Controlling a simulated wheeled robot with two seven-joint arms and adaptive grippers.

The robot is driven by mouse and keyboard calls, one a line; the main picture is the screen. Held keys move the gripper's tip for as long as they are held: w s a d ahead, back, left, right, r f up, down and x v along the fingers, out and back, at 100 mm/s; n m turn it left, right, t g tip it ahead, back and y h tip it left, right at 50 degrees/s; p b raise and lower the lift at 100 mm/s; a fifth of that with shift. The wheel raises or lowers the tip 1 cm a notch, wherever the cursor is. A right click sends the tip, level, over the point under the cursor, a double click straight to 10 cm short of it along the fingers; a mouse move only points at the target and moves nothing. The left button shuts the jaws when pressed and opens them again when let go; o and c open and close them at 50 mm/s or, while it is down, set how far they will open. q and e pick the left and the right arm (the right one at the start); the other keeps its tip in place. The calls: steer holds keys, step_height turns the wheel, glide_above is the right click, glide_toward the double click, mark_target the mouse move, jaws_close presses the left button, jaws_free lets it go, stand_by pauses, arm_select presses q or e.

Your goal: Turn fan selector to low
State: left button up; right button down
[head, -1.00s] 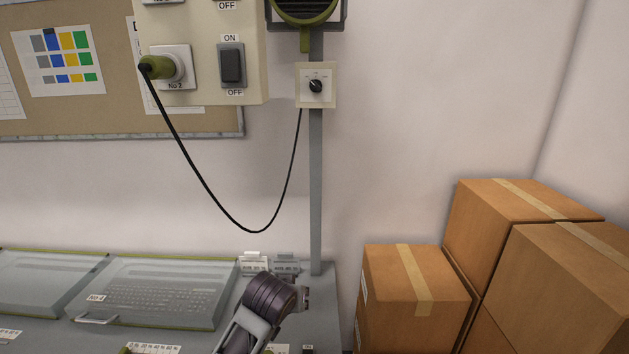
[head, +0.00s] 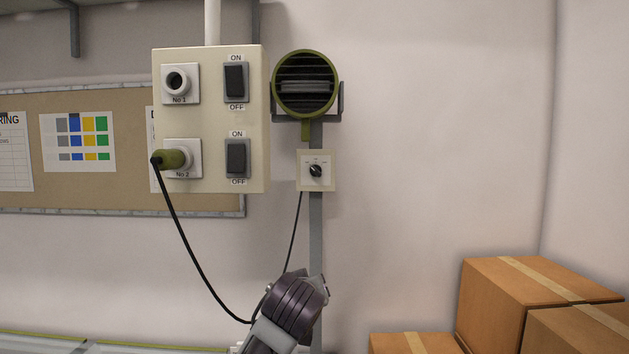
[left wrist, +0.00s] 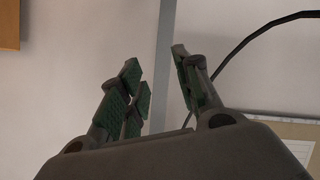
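The fan selector is a small black knob (head: 316,171) on a pale square plate (head: 328,183), fixed to a grey post under the green round fan (head: 306,84). Its pointer setting is too small to read. My left gripper (head: 322,287) is below the selector in the head view, apart from it, with its fingers mostly hidden behind the wrist. In the left wrist view my left gripper (left wrist: 157,84) is open and empty, with the grey post (left wrist: 163,45) showing behind the gap. The selector does not show there. My right gripper is not in view.
A cream panel (head: 208,117) with sockets and switches is left of the selector. A black cable (head: 187,251) hangs from a green plug (head: 172,159) and passes near my left arm. Cardboard boxes (head: 490,300) stand at lower right. The wall right of the post is clear.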

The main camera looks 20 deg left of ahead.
arm_select(q)
step_height(320, 180, up, 14)
steer(key=f+n+t+y, duration=0.1)
steer(key=n+t, duration=0.1)
steer(key=n, duration=0.1)
steer(key=n+t+y, duration=0.2)
steer(key=n+t, duration=0.1)
glide_toward(314, 170)
steer(key=v, duration=0.5)
steer(key=shift+s+a+r, duration=0.1)
steer(key=shift+r, duration=0.25)
steer(key=shift+f+p+x, duration=0.15)
steer(key=shift+p+x, duration=1.05)
steer(key=shift+x, duration=2.25)
steer(key=shift+f+p+x, duration=0.15)
steer(key=shift+p+x, duration=1.05)
steer(key=shift+x, duration=2.25)
jaws_close()
